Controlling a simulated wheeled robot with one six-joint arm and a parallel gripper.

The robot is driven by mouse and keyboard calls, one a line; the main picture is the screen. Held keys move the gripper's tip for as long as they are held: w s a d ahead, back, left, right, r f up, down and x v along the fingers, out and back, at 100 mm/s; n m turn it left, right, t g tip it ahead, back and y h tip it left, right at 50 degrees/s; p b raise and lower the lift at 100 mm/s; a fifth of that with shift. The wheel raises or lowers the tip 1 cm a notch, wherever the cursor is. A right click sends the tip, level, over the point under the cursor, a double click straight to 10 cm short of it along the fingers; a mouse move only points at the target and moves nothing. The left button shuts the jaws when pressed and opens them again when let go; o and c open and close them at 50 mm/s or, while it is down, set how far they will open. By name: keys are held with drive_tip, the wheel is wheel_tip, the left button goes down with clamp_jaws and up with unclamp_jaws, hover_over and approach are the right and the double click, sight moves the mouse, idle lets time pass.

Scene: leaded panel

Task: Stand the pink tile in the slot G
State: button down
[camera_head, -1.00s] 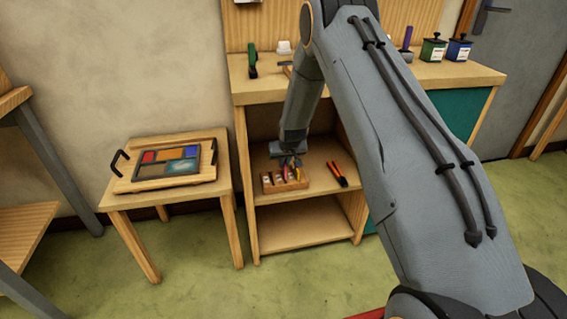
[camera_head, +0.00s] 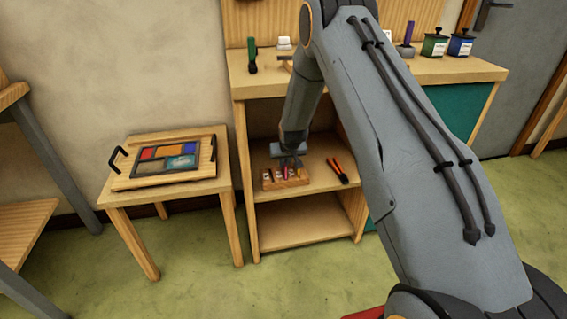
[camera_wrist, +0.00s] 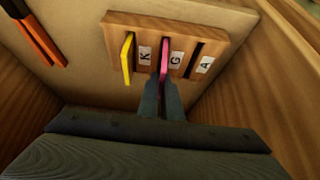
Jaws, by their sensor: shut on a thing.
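The pink tile (camera_wrist: 165,56) stands upright at the middle visible slot of a wooden rack (camera_wrist: 190,30), in line with that slot. The label G (camera_wrist: 175,58) is just right of it and K (camera_wrist: 145,56) is left of it. My gripper (camera_wrist: 163,82) is shut on the near end of the pink tile. How deep the tile sits is hard to tell. In the head view, my gripper (camera_head: 289,162) is above the rack (camera_head: 285,182), and the tile there is small and partly hidden.
A yellow tile (camera_wrist: 127,58) stands in the slot beside K. The slot beside A (camera_wrist: 194,60) is empty. Orange-handled pliers (camera_head: 337,171) lie right of the rack on the shelf (camera_head: 318,178). Cabinet walls are close on both sides. A leaded panel (camera_head: 168,158) lies on the left table.

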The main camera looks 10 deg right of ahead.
drive_tip(key=shift+f+b, duration=0.85)
drive_tip(key=shift+b, duration=0.15)
drive_tip(key=c, duration=1.9)
unclamp_jaws()
drive_tip(key=shift+o, duration=0.2)
drive_tip(key=v, duration=0.7)
drive_tip(key=shift+s+r, duration=0.2)
drive_tip(key=shift+r, duration=0.1)
